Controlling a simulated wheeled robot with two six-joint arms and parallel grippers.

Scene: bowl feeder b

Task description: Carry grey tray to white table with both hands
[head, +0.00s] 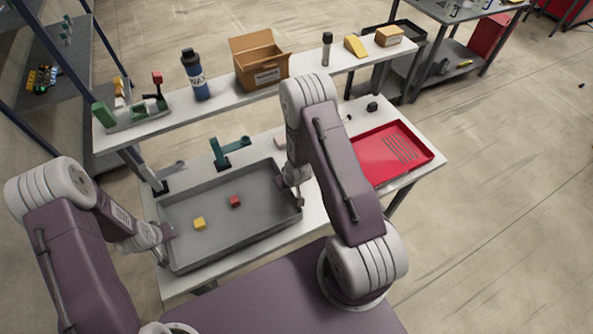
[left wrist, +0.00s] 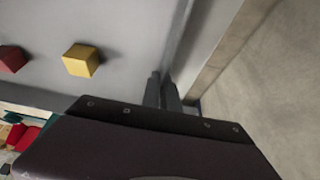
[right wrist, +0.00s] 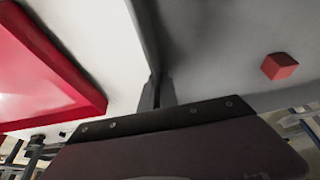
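The grey tray (head: 255,234) is a wide, shallow box at the left part of the white table (head: 262,258). A yellow cube (head: 199,223) and a red cube (head: 235,201) lie inside it. My left gripper (head: 168,232) is at the tray's left wall; in the left wrist view its fingers (left wrist: 163,92) are close together with the wall between them. My right gripper (head: 297,192) is at the right wall; in the right wrist view its fingers (right wrist: 158,92) also pinch the wall. I cannot tell whether the tray touches the table.
A red tray (head: 388,152) lies at the table's right. A green fixture (head: 229,152) stands behind the grey tray. The raised shelf behind holds a bottle (head: 195,76), a cardboard box (head: 262,64) and smaller items. Another table (head: 450,14) stands at the back right; open floor lies right.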

